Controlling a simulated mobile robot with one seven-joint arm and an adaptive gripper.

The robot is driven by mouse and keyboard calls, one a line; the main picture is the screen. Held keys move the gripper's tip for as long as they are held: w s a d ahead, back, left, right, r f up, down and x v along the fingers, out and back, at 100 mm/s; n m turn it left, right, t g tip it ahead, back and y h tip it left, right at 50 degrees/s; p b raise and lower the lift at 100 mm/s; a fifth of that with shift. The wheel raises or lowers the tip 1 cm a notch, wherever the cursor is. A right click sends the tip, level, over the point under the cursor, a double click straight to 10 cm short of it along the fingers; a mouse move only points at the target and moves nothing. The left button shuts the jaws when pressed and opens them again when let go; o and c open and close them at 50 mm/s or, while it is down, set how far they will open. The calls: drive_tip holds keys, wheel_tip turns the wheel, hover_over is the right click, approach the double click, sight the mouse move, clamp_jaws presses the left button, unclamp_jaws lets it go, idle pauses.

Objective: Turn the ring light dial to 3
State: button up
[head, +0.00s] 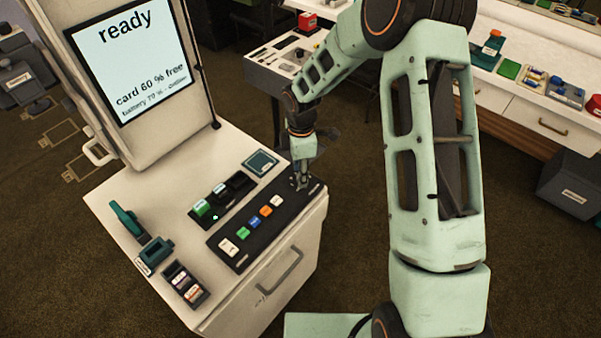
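A black control panel (262,240) lies on top of the pale booth cabinet, with a row of coloured buttons along it. My gripper (300,184) points down over the far right end of this panel. Its fingers are small and dark against the black panel, so I cannot tell whether they are open, shut or around something. No ring light dial can be made out; that end of the panel is largely covered by my gripper. Any dial marks are too small to read.
A screen reading "ready" (130,55) stands at the cabinet's back left. A black tray with a green block (203,208), a teal square pad (261,163), a teal handled tool (127,217) and a small dark box (184,283) share the cabinet top.

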drive_tip(key=shift+f, duration=0.55)
clamp_jaws()
